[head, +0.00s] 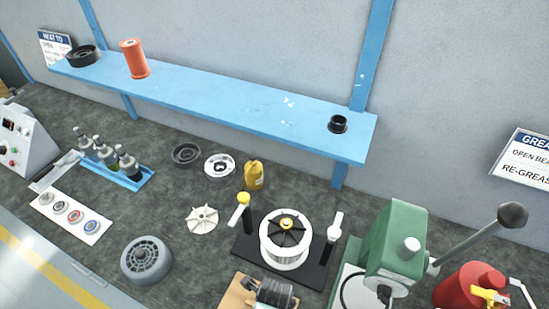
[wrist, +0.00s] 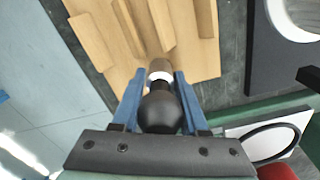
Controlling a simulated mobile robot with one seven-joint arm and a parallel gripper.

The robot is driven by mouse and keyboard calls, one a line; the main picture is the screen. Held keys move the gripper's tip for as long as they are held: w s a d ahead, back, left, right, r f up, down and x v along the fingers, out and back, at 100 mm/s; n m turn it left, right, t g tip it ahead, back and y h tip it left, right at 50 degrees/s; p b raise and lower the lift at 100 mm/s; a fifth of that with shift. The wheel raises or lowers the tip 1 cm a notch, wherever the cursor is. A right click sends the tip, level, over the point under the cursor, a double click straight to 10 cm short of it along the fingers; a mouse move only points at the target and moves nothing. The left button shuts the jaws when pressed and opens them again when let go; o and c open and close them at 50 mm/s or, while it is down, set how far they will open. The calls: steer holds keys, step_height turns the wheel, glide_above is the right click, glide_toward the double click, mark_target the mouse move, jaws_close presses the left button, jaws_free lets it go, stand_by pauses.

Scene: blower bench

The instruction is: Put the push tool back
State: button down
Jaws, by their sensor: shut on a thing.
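The push tool (wrist: 162,110) shows in the wrist view as a round black knob with a white collar and a brownish end beyond it. My gripper (wrist: 159,80) is shut on it, with a blue finger on each side. I cannot tell whether the tool touches the board. In the head view the board (head: 232,293) shows at the bottom edge, partly covered by a dark shape that seems to be my wrist; the tool cannot be made out there.
A black stand with a white blower wheel (head: 272,250) is just behind the board. A green press (head: 393,245) with a long lever stands to the right, beside a red container (head: 465,290). A grey ribbed wheel (head: 146,260) lies to the left. A blue shelf (head: 230,105) runs along the wall.

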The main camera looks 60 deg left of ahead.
steer(key=shift+f, duration=0.15)
steer(key=shift+c, duration=2.2)
jaws_free()
step_height(320, 180, up, 12)
steer(key=shift+r, duration=0.2)
